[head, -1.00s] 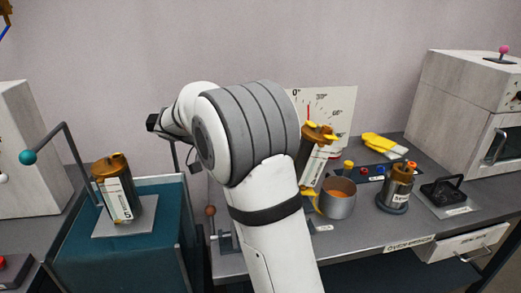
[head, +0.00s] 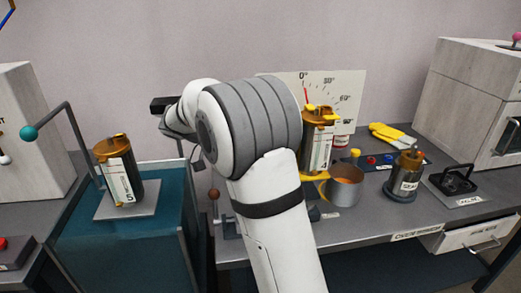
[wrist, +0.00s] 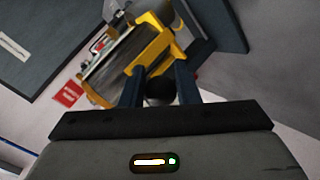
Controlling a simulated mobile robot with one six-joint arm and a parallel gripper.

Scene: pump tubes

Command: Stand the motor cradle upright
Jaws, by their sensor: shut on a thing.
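The motor cradle (head: 307,174) is a yellow frame around a brown-capped motor (head: 317,150) marked 4, in front of the angle dial. It stands nearly upright, leaning slightly right. The dial's red pointer (head: 306,96) is close to 0°. In the wrist view the yellow cradle (wrist: 158,43) lies just beyond my gripper (wrist: 160,82). The gripper's two dark fingers are shut on a dark rounded knob (wrist: 160,91) beside the yellow frame; how the knob joins it is partly hidden. In the head view my arm hides the gripper and the cradle's left side.
A similar motor (head: 120,172) marked 5 stands on a teal box (head: 160,235) at left. A white cabinet (head: 468,95) stands far right.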

